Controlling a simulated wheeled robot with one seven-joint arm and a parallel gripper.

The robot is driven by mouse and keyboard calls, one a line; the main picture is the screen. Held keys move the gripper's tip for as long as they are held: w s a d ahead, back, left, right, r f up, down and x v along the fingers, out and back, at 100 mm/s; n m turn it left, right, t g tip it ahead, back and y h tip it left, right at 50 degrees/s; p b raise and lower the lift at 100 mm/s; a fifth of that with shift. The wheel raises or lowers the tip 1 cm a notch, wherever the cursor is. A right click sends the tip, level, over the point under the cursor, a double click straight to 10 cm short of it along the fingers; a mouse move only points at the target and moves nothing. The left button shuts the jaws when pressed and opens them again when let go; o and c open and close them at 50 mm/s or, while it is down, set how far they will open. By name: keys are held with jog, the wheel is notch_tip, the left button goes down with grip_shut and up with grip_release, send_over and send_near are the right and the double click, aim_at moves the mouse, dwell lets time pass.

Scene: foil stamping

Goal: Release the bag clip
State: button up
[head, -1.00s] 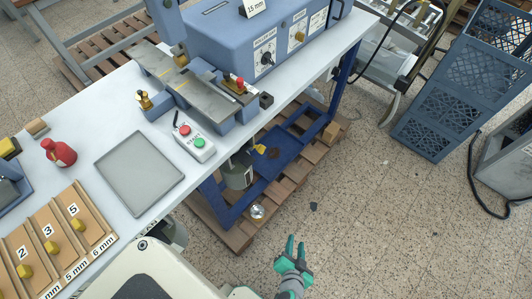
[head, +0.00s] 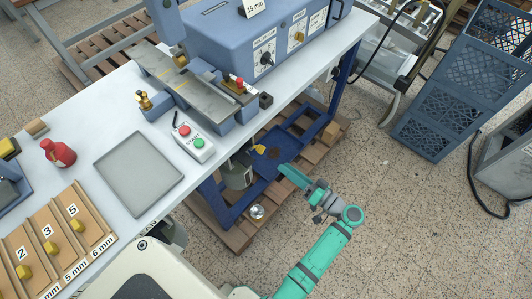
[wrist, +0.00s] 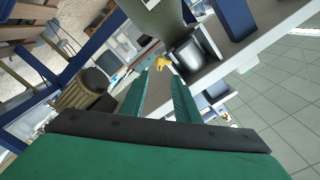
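A small yellow piece, which looks like the bag clip (head: 258,149), shows under the front edge of the bench, beside a grey bag or container (head: 238,177). In the wrist view the yellow clip (wrist: 161,63) appears ahead, between the fingertips in the picture, next to the dark grey container (wrist: 160,18). My gripper (head: 284,169) points toward the bench from its right in the head view. In the wrist view my gripper (wrist: 160,78) has its two green fingers apart with nothing held. The clip looks beyond the tips; the exact distance is unclear.
The white bench (head: 120,125) with a grey tray (head: 103,163) and a control box (head: 193,143) overhangs the area. A blue frame leg (head: 217,203) and lower blue shelf (head: 290,143) stand close by. A metal can (wrist: 187,52) shows near the clip. Open floor lies right.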

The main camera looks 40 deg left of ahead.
aim_at(259, 149)
jog(key=a, duration=1)
jog(key=shift+w+a, duration=0.25)
jog(key=shift+w, duration=0.15)
grip_shut()
